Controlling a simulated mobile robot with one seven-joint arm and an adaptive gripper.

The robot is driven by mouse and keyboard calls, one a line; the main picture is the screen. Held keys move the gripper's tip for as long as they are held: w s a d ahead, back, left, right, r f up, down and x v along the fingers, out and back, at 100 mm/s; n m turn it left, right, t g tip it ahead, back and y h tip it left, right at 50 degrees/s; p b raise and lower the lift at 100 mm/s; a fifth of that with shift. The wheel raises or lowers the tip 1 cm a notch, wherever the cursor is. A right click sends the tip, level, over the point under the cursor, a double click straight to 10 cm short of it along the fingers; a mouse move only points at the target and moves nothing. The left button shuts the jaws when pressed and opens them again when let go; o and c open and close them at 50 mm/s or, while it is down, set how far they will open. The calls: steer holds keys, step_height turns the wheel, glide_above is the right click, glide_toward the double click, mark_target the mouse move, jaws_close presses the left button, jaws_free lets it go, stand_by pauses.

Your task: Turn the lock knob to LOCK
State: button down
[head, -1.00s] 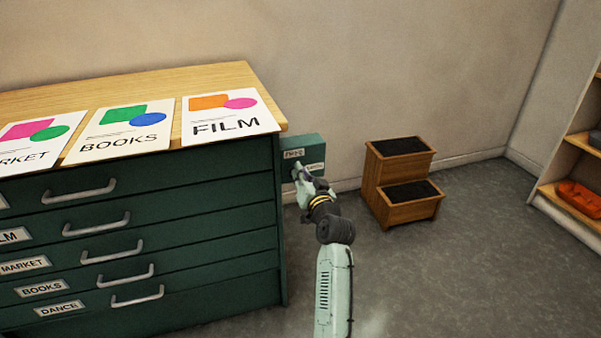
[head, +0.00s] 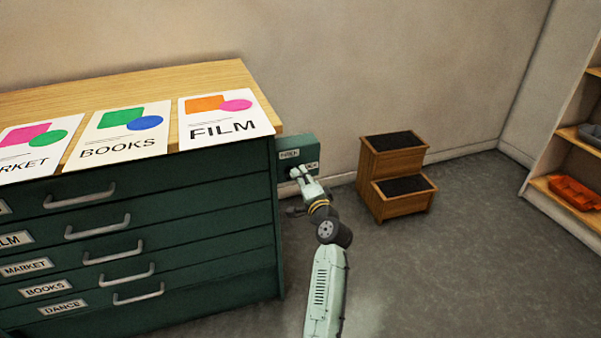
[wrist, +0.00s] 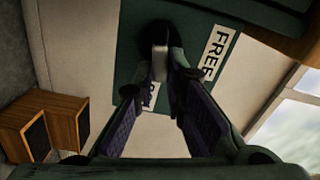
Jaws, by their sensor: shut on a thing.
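The lock box (head: 312,147) is a dark green box on the right side of the drawer cabinet. It has two white labels; in the wrist view one reads FREE (wrist: 219,51) and the other label (wrist: 151,97) is partly hidden behind my fingers. The lock knob (wrist: 160,62) shows as a pale grey bar with a dark round part, between my fingertips. My gripper (wrist: 159,76) is shut on the knob. In the head view my gripper (head: 300,174) is at the box front and hides the knob.
The green drawer cabinet (head: 150,245) with several handles stands to the left, with posters on its wooden top. A wooden step stool (head: 400,175) stands to the right against the wall. A shelf (head: 570,195) with an orange tray is at far right. Grey floor between is clear.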

steer(key=shift+f+m+p, duration=0.25)
steer(key=shift+m+p, duration=0.25)
steer(key=shift+m, duration=0.7)
steer(key=c, duration=1.6)
jaws_free()
steer(key=shift+c, duration=0.2)
steer(key=v, duration=1.2)
